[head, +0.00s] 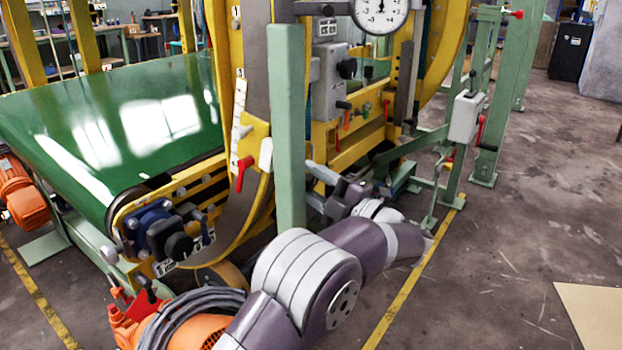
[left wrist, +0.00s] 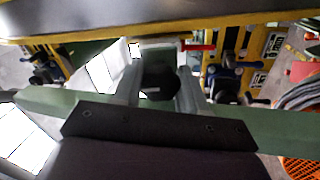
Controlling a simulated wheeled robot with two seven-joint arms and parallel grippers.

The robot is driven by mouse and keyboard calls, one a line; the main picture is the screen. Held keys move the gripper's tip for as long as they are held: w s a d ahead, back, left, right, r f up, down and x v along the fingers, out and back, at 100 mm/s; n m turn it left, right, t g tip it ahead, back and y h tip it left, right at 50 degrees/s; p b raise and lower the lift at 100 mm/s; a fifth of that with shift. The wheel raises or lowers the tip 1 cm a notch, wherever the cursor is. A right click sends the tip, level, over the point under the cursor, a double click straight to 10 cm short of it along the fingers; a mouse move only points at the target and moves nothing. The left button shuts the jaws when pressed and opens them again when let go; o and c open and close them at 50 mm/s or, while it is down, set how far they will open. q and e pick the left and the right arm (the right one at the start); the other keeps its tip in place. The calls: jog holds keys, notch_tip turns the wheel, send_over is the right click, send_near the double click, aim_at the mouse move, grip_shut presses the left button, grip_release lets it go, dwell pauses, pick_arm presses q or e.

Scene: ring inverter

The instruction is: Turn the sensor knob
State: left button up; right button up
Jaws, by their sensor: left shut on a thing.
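My left gripper (head: 318,187) reaches in from the lower middle of the head view, bends back, and its fingers point left at the green upright post (head: 289,120). In the left wrist view the two grey fingers of my left gripper (left wrist: 160,92) stand on either side of a dark round knob (left wrist: 159,82), shut on it. A pale grey housing (left wrist: 160,50) shows just beyond the knob. The knob between the fingers is hidden in the head view. Its turn angle cannot be read. My right gripper is in neither view.
A grey box with a black knob (head: 347,68) and a dial gauge (head: 381,12) sit above the gripper. A red lever (head: 244,165) and a blue unit with black knob (head: 165,232) are left of the post. Open floor (head: 530,220) lies right.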

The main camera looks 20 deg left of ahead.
pick_arm(q)
jog(key=o, duration=0.8)
jog(key=shift+w+d, duration=0.1)
jog(key=shift+d, duration=0.4)
jog(key=p+v, duration=0.2)
jog(key=v, duration=1)
jog(key=shift+a+f+p, duration=0.1)
jog(key=shift+p, duration=0.3)
